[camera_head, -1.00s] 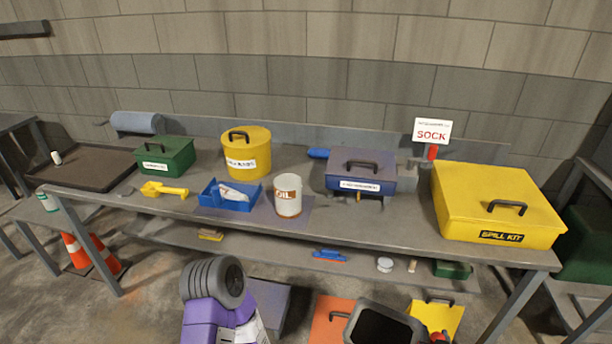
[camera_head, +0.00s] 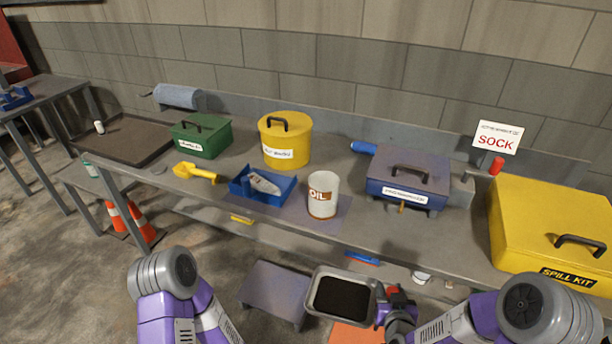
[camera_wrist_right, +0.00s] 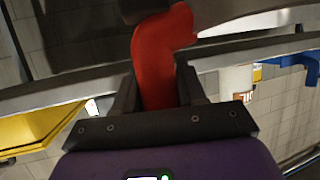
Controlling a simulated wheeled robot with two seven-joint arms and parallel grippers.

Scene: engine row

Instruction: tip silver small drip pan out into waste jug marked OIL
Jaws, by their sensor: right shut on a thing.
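The silver small drip pan (camera_head: 313,300) is in the lower middle of the head view, in front of the bench and roughly level, with dark liquid in it. My right gripper (camera_head: 388,304) is shut on its red handle (camera_wrist_right: 158,60) at the pan's right side. The handle is clear between the fingers in the right wrist view. The white waste jug marked OIL (camera_head: 322,203) stands upright on the bench, beyond the pan and apart from it. My left arm shows at the lower left, but its gripper is out of view.
A blue tray (camera_head: 284,198) stands left of the jug, and a blue-grey lidded box (camera_head: 407,176) right of it. A yellow bucket (camera_head: 286,145) is behind. A yellow spill kit (camera_head: 545,225) fills the bench's right end. A grey step (camera_head: 275,288) is below, left of the pan.

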